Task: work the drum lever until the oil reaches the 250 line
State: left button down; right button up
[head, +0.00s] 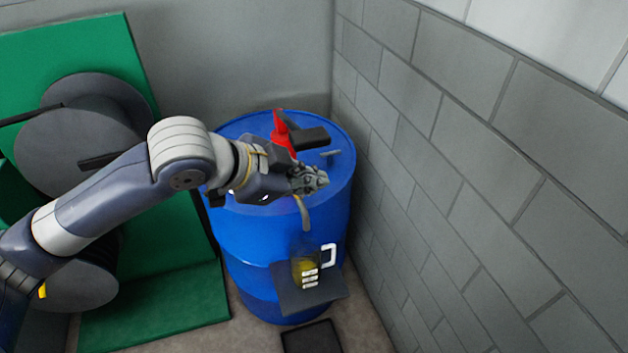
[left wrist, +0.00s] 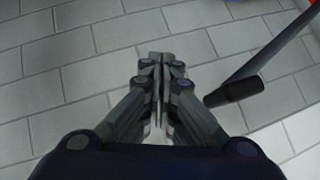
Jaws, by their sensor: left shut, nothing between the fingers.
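A blue drum (head: 235,240) stands in the corner with a red pump (head: 280,128) on its top. The pump's lever, with a black grip (head: 310,137), points right in the head view; the black lever (left wrist: 236,90) also shows in the left wrist view, right of the fingers. My left gripper (head: 318,180) is shut and empty over the drum's front top edge, apart from the lever. A tan spout (head: 304,213) hangs down above a clear jug (head: 304,268) with yellowish oil, white marks and a white handle. The marks are too small to read. My right gripper is out of view.
The jug stands on a dark shelf (head: 328,293) at the drum's front. A grey block wall (head: 470,170) is close on the right. A green stand with grey reels (head: 185,290) is on the left. A dark mat (head: 312,338) lies on the floor.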

pick_arm(q)
jog(key=b+v, duration=0.1)
jog(key=v, duration=0.6)
jog(key=shift+a+r, duration=0.15)
jog(key=shift+a, duration=0.15)
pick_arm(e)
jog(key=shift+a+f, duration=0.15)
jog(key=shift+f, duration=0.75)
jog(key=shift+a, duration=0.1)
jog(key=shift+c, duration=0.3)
